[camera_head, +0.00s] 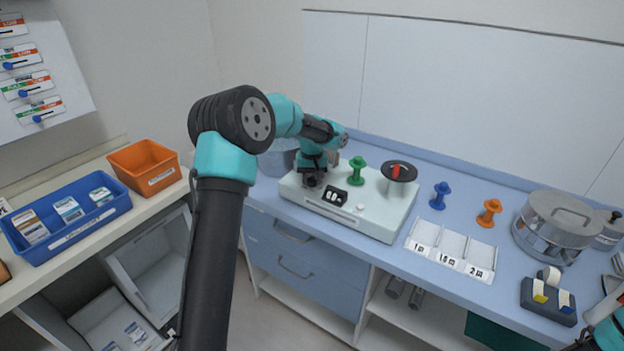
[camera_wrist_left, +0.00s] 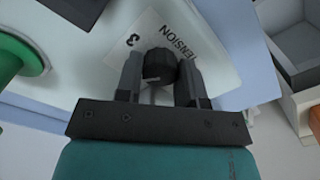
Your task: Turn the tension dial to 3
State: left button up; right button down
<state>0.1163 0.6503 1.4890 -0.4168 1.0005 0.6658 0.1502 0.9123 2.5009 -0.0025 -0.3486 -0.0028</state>
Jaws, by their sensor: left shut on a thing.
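The tension dial (camera_wrist_left: 159,66) is a dark round knob on a white label with the word TENSION and a 3 beside it, in the left wrist view. Where its mark points I cannot tell. My left gripper (camera_wrist_left: 160,78) has its two fingers closed on the dial, one on each side. In the head view my left gripper (camera_head: 313,178) is at the left end of the pale machine (camera_head: 375,212), and the dial is hidden behind it.
On the machine are a green spool (camera_head: 356,171), a black disc with a red part (camera_head: 398,172) and a dark switch block (camera_head: 335,196). A blue spool (camera_head: 440,195), an orange spool (camera_head: 489,212), a numbered tray (camera_head: 452,245) and a steel pot (camera_head: 556,228) stand to the right.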

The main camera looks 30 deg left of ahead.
pick_arm(q)
jog(key=shift+m, duration=0.3)
jog(key=m, duration=0.9)
jog(key=shift+m, duration=0.3)
jog(key=o, duration=0.9)
